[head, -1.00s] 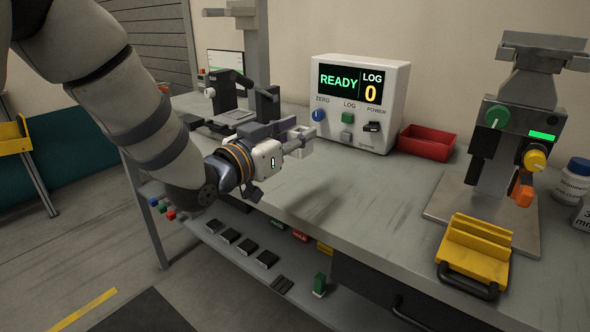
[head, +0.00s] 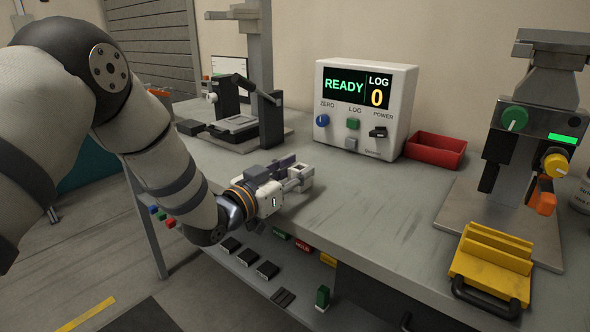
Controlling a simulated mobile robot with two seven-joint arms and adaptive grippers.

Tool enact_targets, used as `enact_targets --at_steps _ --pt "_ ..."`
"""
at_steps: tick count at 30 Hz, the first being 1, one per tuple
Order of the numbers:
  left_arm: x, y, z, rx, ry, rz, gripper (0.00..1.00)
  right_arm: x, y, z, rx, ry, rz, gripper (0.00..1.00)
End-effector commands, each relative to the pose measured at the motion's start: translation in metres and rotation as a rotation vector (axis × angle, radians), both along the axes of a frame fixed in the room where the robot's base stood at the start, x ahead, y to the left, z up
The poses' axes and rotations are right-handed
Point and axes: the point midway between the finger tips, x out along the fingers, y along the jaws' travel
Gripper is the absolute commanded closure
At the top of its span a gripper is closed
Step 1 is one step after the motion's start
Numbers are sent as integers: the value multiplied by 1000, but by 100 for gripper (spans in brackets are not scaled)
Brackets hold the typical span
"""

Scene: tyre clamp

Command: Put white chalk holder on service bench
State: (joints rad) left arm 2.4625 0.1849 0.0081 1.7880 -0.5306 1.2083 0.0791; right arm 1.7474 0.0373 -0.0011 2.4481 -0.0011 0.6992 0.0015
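My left gripper (head: 288,183) reaches in from the left, low over the front part of the service bench (head: 385,205). Its fingers are closed around a small pale, square-looking piece with a dark opening, which looks like the white chalk holder (head: 302,173). The fingers hide part of the holder. I cannot tell for certain whether it touches the bench top. My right gripper is not in view.
A white READY/LOG readout box (head: 366,107) and a red tray (head: 435,149) stand at the back. A grey press stand (head: 240,128) is behind my gripper. A yellow block (head: 492,262) and a knobbed machine (head: 528,130) are at right. The bench middle is clear.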

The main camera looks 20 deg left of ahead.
Motion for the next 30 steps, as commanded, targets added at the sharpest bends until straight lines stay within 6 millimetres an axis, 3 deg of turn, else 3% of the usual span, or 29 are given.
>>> enact_targets --at_steps 13,24,30 --pt "-4 2 6 0 0 1 51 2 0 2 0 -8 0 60" --pt "-88 32 9 -3 -3 2 51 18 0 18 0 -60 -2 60" --pt "-112 40 6 0 0 1 51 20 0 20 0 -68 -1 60"
